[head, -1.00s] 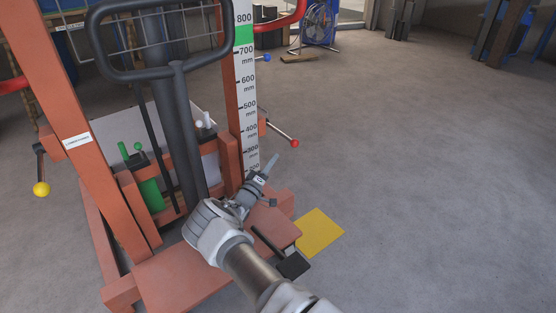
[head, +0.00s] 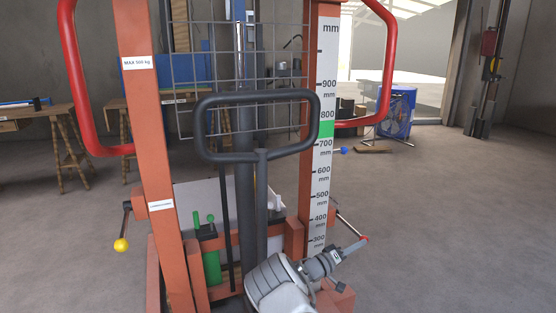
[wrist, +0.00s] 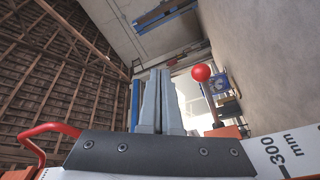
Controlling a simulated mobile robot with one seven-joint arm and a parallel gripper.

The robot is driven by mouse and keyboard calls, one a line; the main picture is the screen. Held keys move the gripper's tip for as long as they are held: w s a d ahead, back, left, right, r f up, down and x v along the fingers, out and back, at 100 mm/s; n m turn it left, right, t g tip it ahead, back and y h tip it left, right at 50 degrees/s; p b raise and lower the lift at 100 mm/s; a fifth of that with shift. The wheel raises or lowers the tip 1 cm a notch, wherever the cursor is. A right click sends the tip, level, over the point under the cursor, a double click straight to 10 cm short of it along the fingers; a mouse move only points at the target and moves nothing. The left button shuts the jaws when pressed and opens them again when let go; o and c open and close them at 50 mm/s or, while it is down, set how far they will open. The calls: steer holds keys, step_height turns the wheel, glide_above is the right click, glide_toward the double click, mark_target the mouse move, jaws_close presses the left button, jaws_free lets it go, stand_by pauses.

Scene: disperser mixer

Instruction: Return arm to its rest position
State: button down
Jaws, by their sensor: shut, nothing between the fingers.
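My gripper (head: 356,246) shows low in the head view, in front of the base of the orange lift's right post. It points to the right and slightly up. In the wrist view my gripper (wrist: 160,78) has its two grey fingers together with nothing between them. The red ball knob (wrist: 201,73) of a lever stands just right of the fingers in that view. In the head view the red knob (head: 364,238) shows right by the fingertips; I cannot tell whether they touch.
The orange lift (head: 134,90) with its black handle (head: 205,130) and ruler post (head: 323,160) stands close in front. A yellow knob (head: 121,245) is at left. Tables (head: 60,113) and a blue fan (head: 400,108) are behind. Open floor (head: 450,220) lies to the right.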

steer(key=s+d+r+m+g+y, duration=0.2)
steer(key=s+r+g+y, duration=0.2)
steer(key=s+r, duration=0.4)
steer(key=s+d+r+m+g+y, duration=0.2)
steer(key=s+r+g+y, duration=0.15)
steer(key=s+r, duration=0.55)
steer(key=s+a+r+n+t+y, duration=0.1)
steer(key=s+a+r+n+y, duration=0.15)
steer(key=s+a, duration=0.5)
steer(key=s+a+r+n+t+y, duration=0.15)
steer(key=s+a+y, duration=0.25)
steer(key=s, duration=0.7)
steer(key=s+a+r+n+t+y, duration=0.1)
steer(key=s+a+r+t+y, duration=0.15)
steer(key=s+a, duration=0.55)
step_height(320, 180, up, 29)
steer(key=s+d+p, duration=0.2)
steer(key=p, duration=2.6)
steer(key=shift+d+f+g, duration=0.2)
steer(key=shift+g, duration=0.25)
